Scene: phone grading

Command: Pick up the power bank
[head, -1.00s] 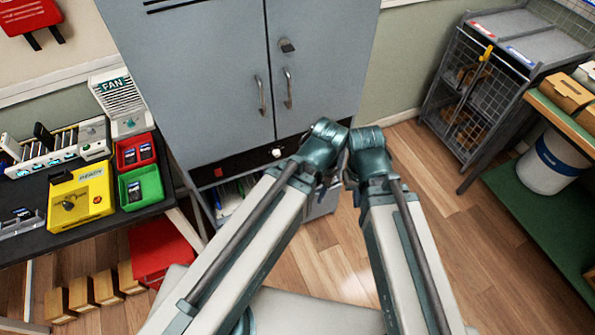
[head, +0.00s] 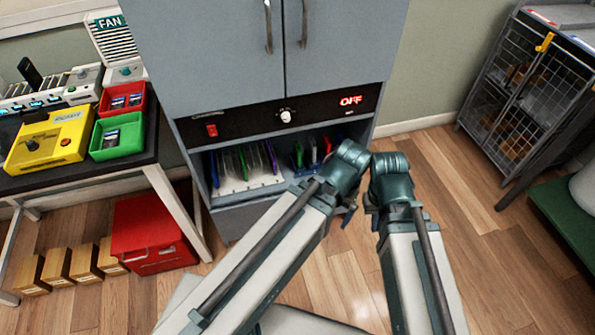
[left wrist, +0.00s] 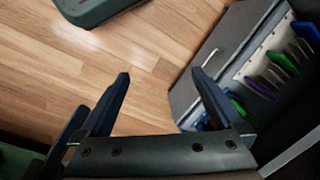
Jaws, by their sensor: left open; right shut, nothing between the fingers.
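I cannot tell any thing in view as the power bank for certain. Slim coloured devices stand in a white rack (head: 235,180) on the open shelf of the grey cabinet (head: 215,70); the rack also shows in the left wrist view (left wrist: 262,48). More green, blue and red pieces (head: 312,153) are to its right, partly hidden by my left arm. My left gripper (left wrist: 160,74) is open and empty over the wooden floor, its right finger in front of the cabinet's lower edge. My right gripper (head: 372,216) is shut and empty, right of the left arm's end.
A dark table at left holds a yellow box (head: 48,140), a red tray (head: 126,101), a green tray (head: 117,137) and a fan unit (head: 121,70). A red toolbox (head: 150,235) is under it. A wire cage (head: 525,85) stands at right. The floor between is clear.

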